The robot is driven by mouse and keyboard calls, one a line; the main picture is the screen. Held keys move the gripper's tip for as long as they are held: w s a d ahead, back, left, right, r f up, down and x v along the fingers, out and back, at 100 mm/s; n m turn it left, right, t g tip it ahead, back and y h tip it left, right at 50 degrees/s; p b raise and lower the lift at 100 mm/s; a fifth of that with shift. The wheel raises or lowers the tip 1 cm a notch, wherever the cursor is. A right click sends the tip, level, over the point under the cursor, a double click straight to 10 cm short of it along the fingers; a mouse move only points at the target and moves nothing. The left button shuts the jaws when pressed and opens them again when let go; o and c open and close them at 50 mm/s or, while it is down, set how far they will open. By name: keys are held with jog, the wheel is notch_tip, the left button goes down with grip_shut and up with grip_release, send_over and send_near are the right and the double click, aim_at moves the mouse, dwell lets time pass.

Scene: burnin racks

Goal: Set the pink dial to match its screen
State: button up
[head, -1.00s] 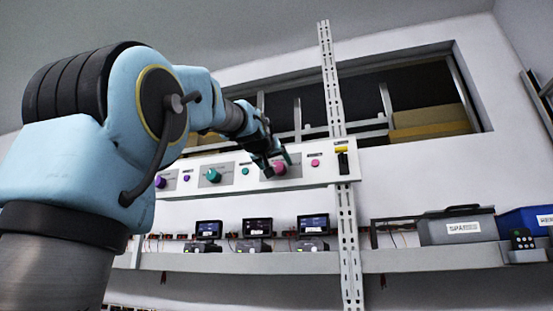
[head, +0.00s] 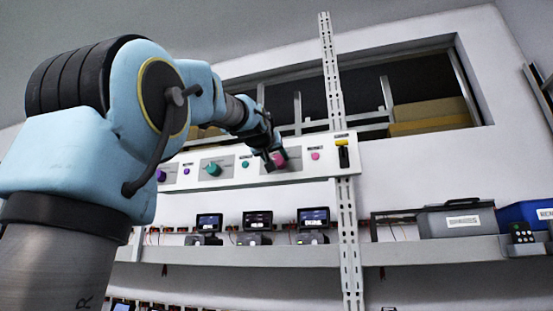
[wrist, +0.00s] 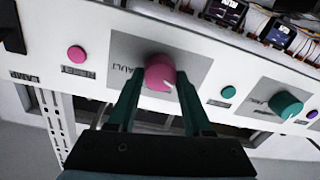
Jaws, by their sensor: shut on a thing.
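The pink dial (wrist: 160,73) sits on a grey plate on the white panel, with a white pointer mark near its lower right edge in the wrist view. In the head view the pink dial (head: 280,158) is partly covered by my gripper (head: 272,160). My gripper (wrist: 158,92) has its two teal fingers on either side of the dial, closed on it. Three small screens stand on the shelf below the panel: a left screen (head: 209,221), a middle screen (head: 257,219) and a right screen (head: 313,217). Their text is too small to read.
A teal dial (head: 213,169) and a purple dial (head: 161,175) are on the same panel. A pink button (head: 315,155) is beside the pink dial, near a black switch (head: 343,157). A grey bin (head: 450,221) and a blue bin (head: 522,214) stand on the shelf at right.

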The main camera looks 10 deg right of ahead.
grip_shut()
jog(key=m+b, duration=0.2)
jog(key=m, duration=0.1)
jog(key=shift+f, duration=0.2)
jog(key=m+b, duration=0.3)
jog(key=m, duration=0.2)
jog(key=shift+h, duration=0.3)
jog(key=m+b, duration=0.1)
jog(key=m, duration=0.4)
jog(key=shift+b, duration=0.4)
jog(key=shift+m+h+b, duration=0.3)
jog(key=shift+m+b, duration=0.4)
jog(key=shift+m, duration=1.9)
jog(key=shift+d, duration=0.1)
